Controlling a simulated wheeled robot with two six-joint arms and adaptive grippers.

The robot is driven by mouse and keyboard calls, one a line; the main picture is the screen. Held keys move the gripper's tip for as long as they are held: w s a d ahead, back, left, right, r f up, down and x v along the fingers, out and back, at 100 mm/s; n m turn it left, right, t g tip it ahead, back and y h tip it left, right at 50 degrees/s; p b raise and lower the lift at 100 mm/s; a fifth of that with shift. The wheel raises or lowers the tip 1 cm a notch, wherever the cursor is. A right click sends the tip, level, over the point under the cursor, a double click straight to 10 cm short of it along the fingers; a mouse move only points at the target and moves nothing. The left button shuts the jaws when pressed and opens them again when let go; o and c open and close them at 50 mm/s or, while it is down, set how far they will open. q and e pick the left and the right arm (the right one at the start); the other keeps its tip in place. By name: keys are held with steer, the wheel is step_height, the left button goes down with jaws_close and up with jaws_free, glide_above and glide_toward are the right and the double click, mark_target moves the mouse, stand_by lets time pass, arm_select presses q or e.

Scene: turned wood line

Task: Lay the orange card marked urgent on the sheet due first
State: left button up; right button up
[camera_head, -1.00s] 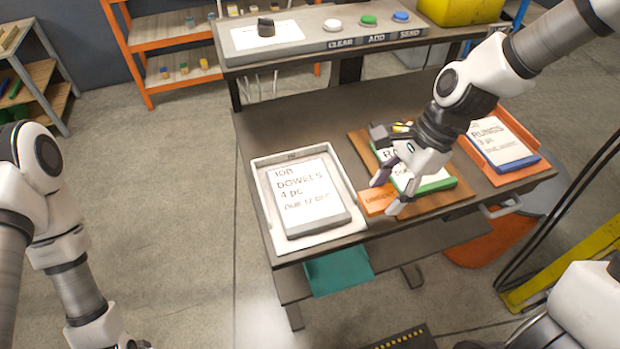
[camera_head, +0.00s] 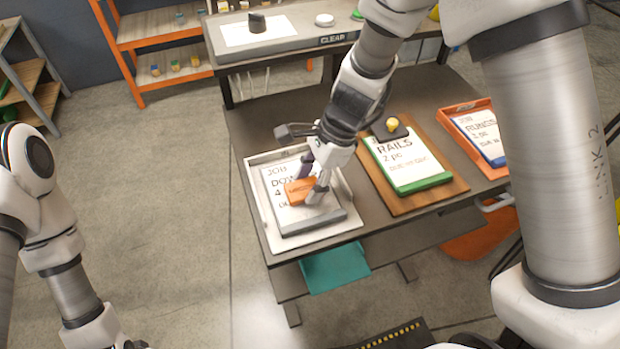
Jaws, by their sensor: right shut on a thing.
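The orange card (camera_head: 299,192) is in my right gripper (camera_head: 311,186), which is shut on it over the middle of the DOWELS sheet (camera_head: 275,187). Whether the card touches the sheet or hovers just above it I cannot tell. The DOWELS sheet lies on a grey block in a white tray (camera_head: 259,222); the card and fingers hide part of its text. The RAILS sheet (camera_head: 403,170), green-edged, lies on a brown board to the right. The RUNGS sheet (camera_head: 478,131) lies in an orange tray further right. Their due lines are too small to read surely. My left gripper is out of view.
A black clip with a yellow knob (camera_head: 391,128) sits at the top of the RAILS sheet. A raised console with buttons (camera_head: 324,20) stands behind the table. The table's back left is bare.

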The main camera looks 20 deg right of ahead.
steer(key=shift+s+a+f, duration=0.1)
steer(key=shift+s+f, duration=0.05)
steer(key=shift+s, duration=0.1)
steer(key=o, duration=0.9)
steer(key=shift+w, duration=0.1)
steer(key=shift+r, duration=0.6)
steer(key=v, duration=1.1)
steer(key=shift+d+p, duration=0.2)
steer(key=shift+p, duration=0.2)
steer(key=shift+r, duration=0.15)
